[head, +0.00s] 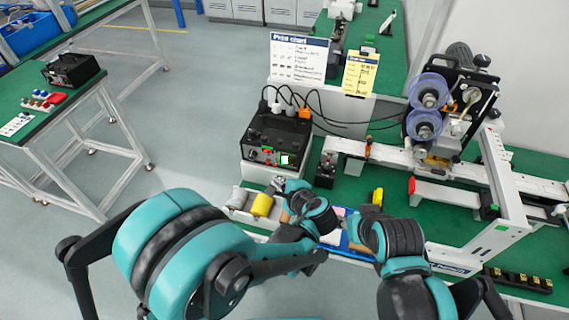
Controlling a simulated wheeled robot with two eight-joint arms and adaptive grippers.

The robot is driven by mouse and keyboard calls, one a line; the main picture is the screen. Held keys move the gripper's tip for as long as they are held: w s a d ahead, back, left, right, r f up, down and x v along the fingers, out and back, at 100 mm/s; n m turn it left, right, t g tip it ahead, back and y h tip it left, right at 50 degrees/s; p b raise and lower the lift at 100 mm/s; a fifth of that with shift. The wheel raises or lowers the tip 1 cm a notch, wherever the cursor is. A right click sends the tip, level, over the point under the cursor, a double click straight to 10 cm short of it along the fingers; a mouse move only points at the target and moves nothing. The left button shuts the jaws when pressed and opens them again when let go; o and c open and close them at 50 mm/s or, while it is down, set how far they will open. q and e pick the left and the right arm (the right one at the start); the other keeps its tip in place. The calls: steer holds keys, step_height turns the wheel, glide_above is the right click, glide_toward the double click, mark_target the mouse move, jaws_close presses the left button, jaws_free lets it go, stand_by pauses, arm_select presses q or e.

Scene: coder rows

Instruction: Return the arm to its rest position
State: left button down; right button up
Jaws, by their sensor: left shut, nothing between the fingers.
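My left arm (310,212) comes in from the left and bends over the front edge of the green bench. Its gripper (277,183) is small in the head view, shut and empty, just in front of the black control box (275,140) and beside a yellow roll (262,205). My right arm (378,232) is folded at the lower middle, over the bench's front edge. I cannot make out the right gripper's fingers; the arm links hide that area.
A coder machine (440,110) with purple reels stands at the right on a white frame (500,190). Two signs (298,57) stand behind the control box. A blue tray (345,246) lies partly hidden between my arms. A side table (20,135) is at the left; floor between is clear.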

stand_by(0.5)
arm_select(q)
steer(key=s+a+r+n+g+h, duration=0.1)
steer(key=s+a+r+n+g, duration=0.2)
steer(key=a, duration=0.4)
steer(key=s+a+r+n+h, duration=0.1)
steer(key=s+a+r+n, duration=0.1)
steer(key=s+a+n, duration=0.3)
steer(key=s+a+r+n+h, duration=0.1)
steer(key=s+a+n+h, duration=0.2)
steer(key=s+n, duration=0.6)
steer(key=a+n, duration=0.1)
steer(key=a, duration=0.1)
steer(key=shift+a+r, duration=0.4)
